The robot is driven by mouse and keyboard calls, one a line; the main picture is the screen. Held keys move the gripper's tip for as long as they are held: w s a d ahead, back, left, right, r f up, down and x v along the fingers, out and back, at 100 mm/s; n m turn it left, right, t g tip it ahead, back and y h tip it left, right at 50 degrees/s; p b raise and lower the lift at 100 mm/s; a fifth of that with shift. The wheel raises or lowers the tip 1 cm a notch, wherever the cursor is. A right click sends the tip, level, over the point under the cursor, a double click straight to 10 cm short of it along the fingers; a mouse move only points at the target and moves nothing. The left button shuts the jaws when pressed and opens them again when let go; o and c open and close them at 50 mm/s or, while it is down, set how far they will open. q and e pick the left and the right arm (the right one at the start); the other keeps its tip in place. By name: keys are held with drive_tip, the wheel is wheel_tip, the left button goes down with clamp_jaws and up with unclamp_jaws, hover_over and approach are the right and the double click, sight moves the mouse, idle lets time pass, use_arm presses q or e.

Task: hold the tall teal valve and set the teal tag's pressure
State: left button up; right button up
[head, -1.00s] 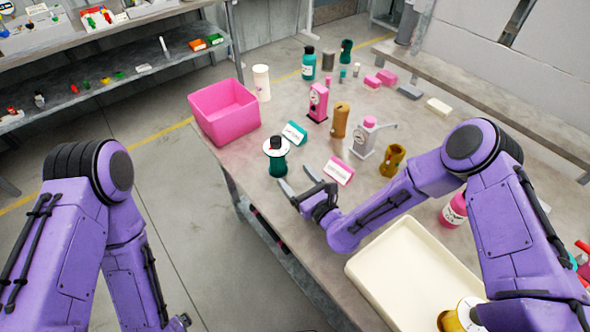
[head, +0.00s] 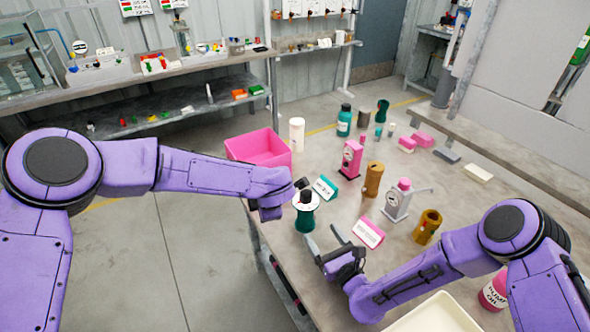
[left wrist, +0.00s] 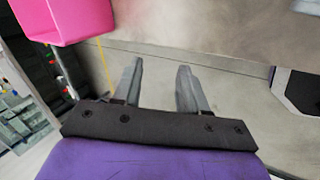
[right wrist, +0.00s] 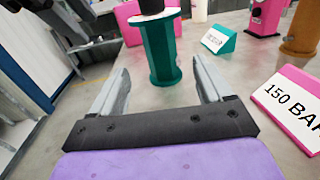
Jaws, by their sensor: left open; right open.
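The tall teal valve (head: 304,220) stands upright near the table's left edge, with a white disc and dark knob on top. In the right wrist view the valve (right wrist: 160,50) stands ahead, between the finger lines. My right gripper (head: 325,238) is open, empty and just short of it. The teal tag (head: 325,187) stands behind the valve; its writing is too small to read. My left gripper (left wrist: 160,66) is open and empty; in the head view it is beside the valve, its fingers partly hidden. The left wrist view shows the table edge and floor beyond its fingers.
A pink bin (head: 260,147) stands at the table's left edge. A pink tag (right wrist: 290,100) reads 150 BAR. A pink pump (head: 351,158), brown cylinder (head: 372,180), grey pump (head: 397,203) and brass cup (head: 427,227) stand to the right. A cream tray (head: 437,315) is in front.

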sight(310, 217)
use_arm(q)
drive_tip(key=w+d+r+n+g+h, duration=0.2)
drive_tip(key=d+r+h, duration=0.3)
drive_tip(key=r, duration=0.6)
drive_tip(key=d+n, duration=0.1)
drive_tip(key=d, duration=0.1)
drive_tip(key=shift+w+d+r+n+g+h, duration=0.15)
drive_tip(key=shift+d+r+n+g+h, duration=0.15)
drive_tip(key=shift+d+r+g+h, duration=0.1)
use_arm(e)
drive_tip(key=x, duration=1)
drive_tip(key=shift+w+a, duration=0.1)
drive_tip(key=shift+w, duration=0.2)
